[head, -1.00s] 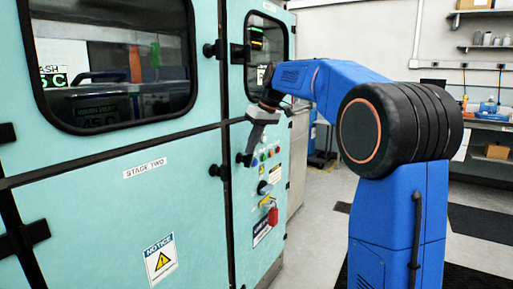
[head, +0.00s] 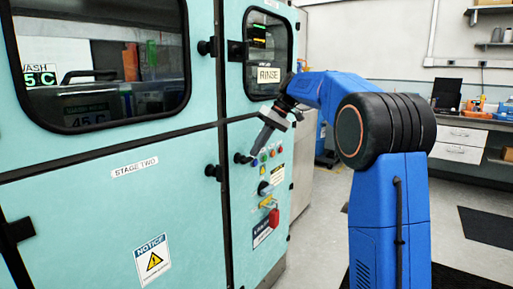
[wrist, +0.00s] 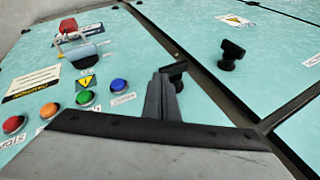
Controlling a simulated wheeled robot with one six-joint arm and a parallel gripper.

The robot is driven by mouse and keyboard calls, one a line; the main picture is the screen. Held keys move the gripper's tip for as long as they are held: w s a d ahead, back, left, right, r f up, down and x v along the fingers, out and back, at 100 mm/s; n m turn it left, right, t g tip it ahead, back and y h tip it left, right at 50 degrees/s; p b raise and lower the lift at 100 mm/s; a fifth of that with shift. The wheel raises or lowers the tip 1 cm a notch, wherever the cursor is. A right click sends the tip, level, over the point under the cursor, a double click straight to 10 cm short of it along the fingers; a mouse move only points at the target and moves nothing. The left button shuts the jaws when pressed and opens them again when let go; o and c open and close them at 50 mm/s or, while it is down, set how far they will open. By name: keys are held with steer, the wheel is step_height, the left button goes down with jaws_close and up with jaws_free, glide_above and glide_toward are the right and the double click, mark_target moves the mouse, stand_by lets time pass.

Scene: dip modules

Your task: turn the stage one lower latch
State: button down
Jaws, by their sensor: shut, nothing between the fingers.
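The stage one lower latch is a small black handle (head: 242,158) on the narrow teal panel, just right of the door seam in the head view. In the wrist view its black handle (wrist: 176,69) shows just past my fingertips, partly hidden by them. My gripper (head: 257,151) is shut and empty, its fingers slanting down toward the latch from the right. In the wrist view the fingers (wrist: 164,78) are together, with the tips close to the latch. I cannot tell whether they touch it.
A second black latch (head: 212,171) sits left of the seam on the stage two panel. Coloured buttons (head: 266,155), a rotary switch (head: 264,188) and a red padlock (head: 273,216) lie right of and below the latch.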

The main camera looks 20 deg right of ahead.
steer(key=shift+w+d+f, duration=0.1)
steer(key=shift+d+f, duration=0.1)
steer(key=shift+f, duration=0.25)
stand_by(0.4)
